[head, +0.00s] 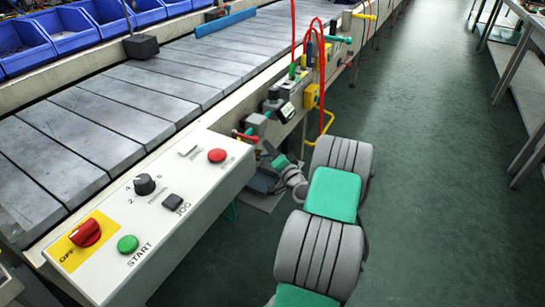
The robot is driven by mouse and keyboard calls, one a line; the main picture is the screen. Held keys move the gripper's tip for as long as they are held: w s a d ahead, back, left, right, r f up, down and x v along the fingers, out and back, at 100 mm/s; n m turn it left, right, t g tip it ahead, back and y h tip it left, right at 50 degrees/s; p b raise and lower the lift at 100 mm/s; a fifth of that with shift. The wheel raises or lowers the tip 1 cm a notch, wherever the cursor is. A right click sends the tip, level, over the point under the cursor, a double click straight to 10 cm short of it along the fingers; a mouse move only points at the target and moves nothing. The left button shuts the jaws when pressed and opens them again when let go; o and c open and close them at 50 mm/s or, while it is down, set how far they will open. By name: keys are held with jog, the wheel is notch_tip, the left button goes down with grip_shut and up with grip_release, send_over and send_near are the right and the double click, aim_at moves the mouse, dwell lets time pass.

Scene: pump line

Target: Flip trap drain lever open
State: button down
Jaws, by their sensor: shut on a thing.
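My gripper (262,180) is low at the side of the conveyor, just past the right end of the control panel. It is small and dark in the head view, and the panel's corner and my own wrist partly cover it. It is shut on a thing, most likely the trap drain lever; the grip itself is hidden. A red-tipped lever (246,137) sticks out by the dark fitting (256,123) on the rail, just above my gripper. I cannot tell whether this is the held lever, or how far it is turned.
The control panel (150,213) with knobs and buttons stands close on the left. Red hoses (313,50), a yellow valve body (309,97) and a yellow pipe (329,122) are close beyond my gripper. The green floor (430,160) to the right is clear.

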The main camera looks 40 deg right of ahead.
jog(key=shift+f+y, duration=0.2)
jog(key=shift+y, duration=0.1)
jog(key=c, duration=1.6)
grip_release()
jog(key=shift+w, duration=0.1)
jog(key=shift+o, duration=0.2)
jog(key=p+v, duration=0.1)
jog(key=v, duration=0.7)
